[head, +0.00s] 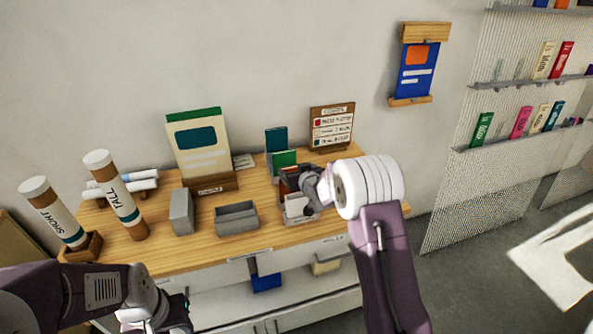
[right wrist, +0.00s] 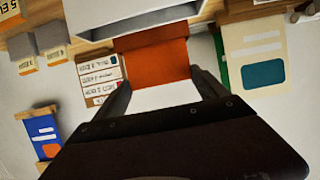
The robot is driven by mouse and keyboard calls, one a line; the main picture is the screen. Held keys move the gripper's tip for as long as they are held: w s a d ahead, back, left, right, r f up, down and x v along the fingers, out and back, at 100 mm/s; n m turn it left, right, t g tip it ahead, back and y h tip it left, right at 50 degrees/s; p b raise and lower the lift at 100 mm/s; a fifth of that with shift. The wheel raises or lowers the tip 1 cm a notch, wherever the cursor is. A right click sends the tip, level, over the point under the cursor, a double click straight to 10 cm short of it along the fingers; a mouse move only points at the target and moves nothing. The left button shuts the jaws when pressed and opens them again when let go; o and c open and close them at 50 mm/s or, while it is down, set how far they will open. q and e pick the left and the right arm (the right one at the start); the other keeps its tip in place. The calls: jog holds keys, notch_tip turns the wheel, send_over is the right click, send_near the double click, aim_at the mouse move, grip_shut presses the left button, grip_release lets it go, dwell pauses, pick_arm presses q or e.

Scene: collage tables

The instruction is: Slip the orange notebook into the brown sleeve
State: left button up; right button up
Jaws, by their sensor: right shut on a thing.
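My right gripper (head: 312,194) is at the small rack on the right part of the wooden counter. In the right wrist view its fingers (right wrist: 163,88) stand at the two sides of an orange notebook (right wrist: 156,62) with a white part nearer the palm, and are shut on it. A brown upright piece (head: 289,179), seemingly the brown sleeve, shows beside the gripper, partly hidden. I cannot tell whether the notebook is inside it. My left gripper (head: 165,314) is low at the front left, its fingers not clear.
A grey-white holder (head: 299,207) stands under the right gripper. A grey tray (head: 236,217), a grey block (head: 182,212) and upright tubes (head: 115,195) stand to the left. Teal and green books (head: 278,143) and a sign (head: 332,128) stand behind.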

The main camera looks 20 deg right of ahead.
notch_tip(320, 180, down, 2)
jog(key=shift+f+b, duration=0.2)
jog(key=shift+b, duration=0.75)
jog(key=o, duration=1.8)
jog(key=b+v, duration=0.1)
jog(key=v, duration=0.8)
jog(key=shift+b, duration=0.4)
jog(key=shift+r, duration=0.1)
